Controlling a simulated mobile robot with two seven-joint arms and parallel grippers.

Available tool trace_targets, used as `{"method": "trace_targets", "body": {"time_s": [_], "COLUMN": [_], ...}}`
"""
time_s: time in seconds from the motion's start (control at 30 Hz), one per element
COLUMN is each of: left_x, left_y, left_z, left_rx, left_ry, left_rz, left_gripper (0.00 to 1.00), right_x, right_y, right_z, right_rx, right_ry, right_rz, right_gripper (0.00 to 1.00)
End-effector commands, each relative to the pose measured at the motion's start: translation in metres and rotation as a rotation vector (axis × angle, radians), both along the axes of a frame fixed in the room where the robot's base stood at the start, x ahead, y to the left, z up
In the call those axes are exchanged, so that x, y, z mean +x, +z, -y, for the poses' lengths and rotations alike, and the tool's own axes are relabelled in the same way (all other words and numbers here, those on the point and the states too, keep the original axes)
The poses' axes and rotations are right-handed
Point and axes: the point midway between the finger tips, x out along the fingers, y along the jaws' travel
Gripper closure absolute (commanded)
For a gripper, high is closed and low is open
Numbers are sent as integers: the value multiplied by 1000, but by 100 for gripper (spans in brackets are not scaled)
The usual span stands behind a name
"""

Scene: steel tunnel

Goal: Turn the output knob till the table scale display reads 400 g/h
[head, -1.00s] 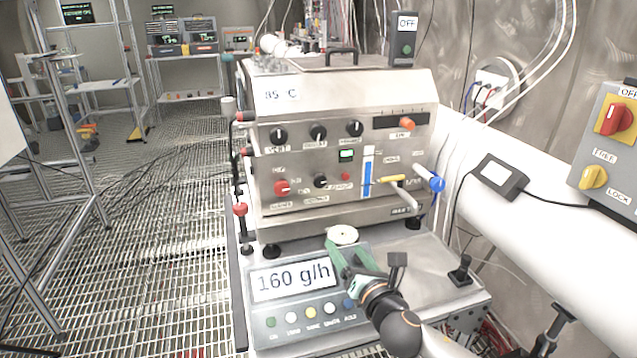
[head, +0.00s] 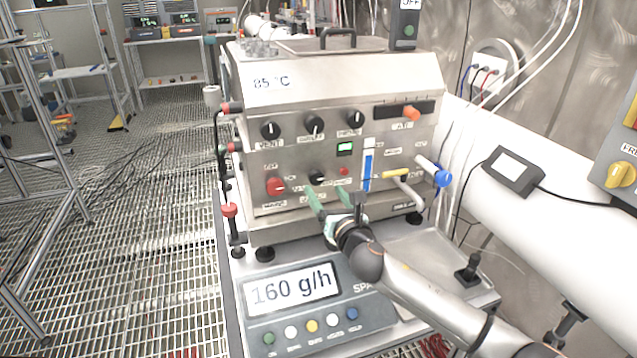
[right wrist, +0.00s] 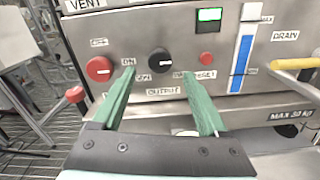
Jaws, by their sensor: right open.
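The output knob (head: 318,179) is a small black knob low on the steel machine's front panel. My right gripper (head: 329,194) is open, with green fingers pointing at the panel just below the knob. In the right wrist view its fingertips (right wrist: 160,76) lie either side of the knob's lower part and do not visibly touch it. The table scale display (head: 291,289) reads 160 g/h. My left gripper is in neither current view.
A red knob (head: 276,186) is left of the output knob, and a small red button (right wrist: 206,57) is right of it. A yellow-handled drain valve (head: 396,173) sticks out farther right. Three black knobs line the upper panel. The scale (head: 372,322) lies below.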

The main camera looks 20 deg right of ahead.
Motion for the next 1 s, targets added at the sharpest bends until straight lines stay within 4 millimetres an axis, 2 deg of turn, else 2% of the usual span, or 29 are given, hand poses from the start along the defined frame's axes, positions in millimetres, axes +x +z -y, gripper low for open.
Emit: {"method": "trace_targets", "body": {"time_s": [0.2, 0.4, 0.83, 1.0], "left_x": [1, 2, 2, 3], "left_y": [-3, -5, -5, -5], "left_z": [0, 0, 0, 0], "left_rx": [0, 0, 0, 0], "left_ry": [0, 0, 0, 0], "left_rz": [1, 4, 4, 5], "left_gripper": [100, 100, 100, 100], "right_x": [31, 47, 53, 53], "right_y": [0, 0, 0, 0], "right_z": [-2, -2, -2, -2], "right_rx": [1, 1, 1, 1], "right_ry": [1, 1, 1, 1], "right_rz": [1, 1, 0, 0], "right_gripper": [24, 24, 24, 43]}}
